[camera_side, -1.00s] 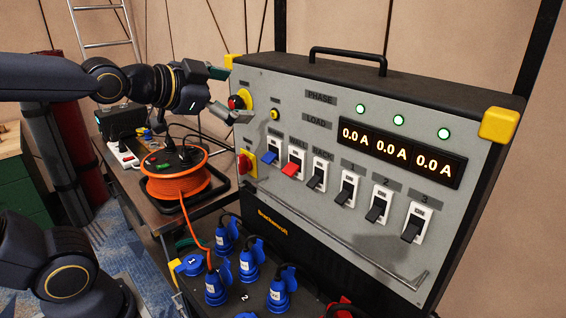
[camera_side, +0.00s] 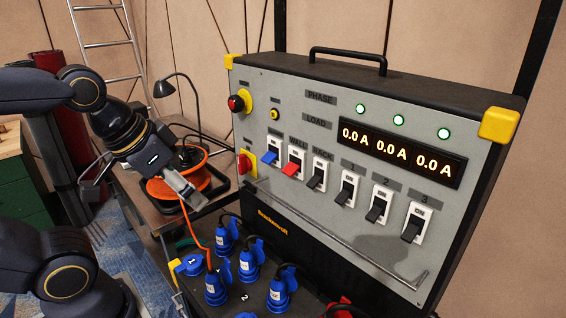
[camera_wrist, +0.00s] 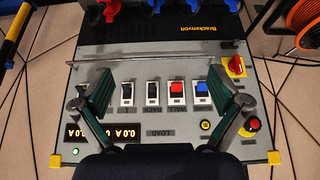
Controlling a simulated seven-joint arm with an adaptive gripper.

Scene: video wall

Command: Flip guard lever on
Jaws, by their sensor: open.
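The grey panel (camera_side: 330,222) carries a row of white-framed levers, all tipped downward. A blue lever (camera_side: 270,156) is at the left end, then a red lever (camera_side: 292,167) under "WALL" and a black lever (camera_side: 316,178) under "RACK". Black levers 1 (camera_side: 347,192), 2 (camera_side: 377,208) and 3 (camera_side: 412,227) follow.
A grey rail (camera_side: 330,234) runs across the panel below the levers. A red push button (camera_side: 236,103) and a red rotary switch (camera_side: 245,164) sit at the panel's left. An orange cable reel (camera_side: 165,190) is behind my gripper.

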